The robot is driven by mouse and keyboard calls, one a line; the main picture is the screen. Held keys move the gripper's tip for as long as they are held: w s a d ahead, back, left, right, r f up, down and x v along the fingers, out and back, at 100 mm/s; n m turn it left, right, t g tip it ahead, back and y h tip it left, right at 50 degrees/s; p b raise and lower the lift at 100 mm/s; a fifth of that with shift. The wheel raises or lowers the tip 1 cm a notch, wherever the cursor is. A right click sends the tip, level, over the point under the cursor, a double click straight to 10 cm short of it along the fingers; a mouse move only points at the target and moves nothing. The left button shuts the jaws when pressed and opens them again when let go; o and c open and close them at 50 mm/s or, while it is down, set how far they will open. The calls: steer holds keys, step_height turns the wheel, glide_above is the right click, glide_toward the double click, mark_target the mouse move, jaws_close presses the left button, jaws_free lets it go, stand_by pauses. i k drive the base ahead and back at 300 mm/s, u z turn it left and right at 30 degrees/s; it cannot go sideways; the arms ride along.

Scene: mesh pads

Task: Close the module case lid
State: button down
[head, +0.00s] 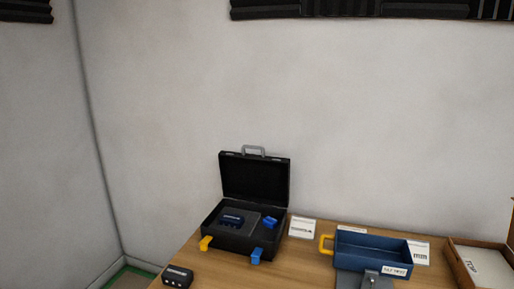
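The black module case (235,243) stands on the wooden table in the head view, near the table's left side. Its lid (255,180) is up, nearly upright, with a grey handle (253,150) on its top edge. Inside the case lie a dark module (232,219) and a small blue piece (270,223). A yellow latch (206,243) and a blue latch (256,256) stick out at the case's front.
A blue tray (372,262) with a yellow handle (325,244) stands right of the case, with a white card (302,227) between them. A small dark module (178,276) lies at the front left. A brown box (459,262) is at the far right. A wall rises behind the table.

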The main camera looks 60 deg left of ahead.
mark_target(262, 179)
steer(key=k, duration=1.9)
steer(key=u, duration=3.9)
steer(key=i, duration=0.1)
steer(key=z, duration=2.3)
steer(key=i, duration=1)
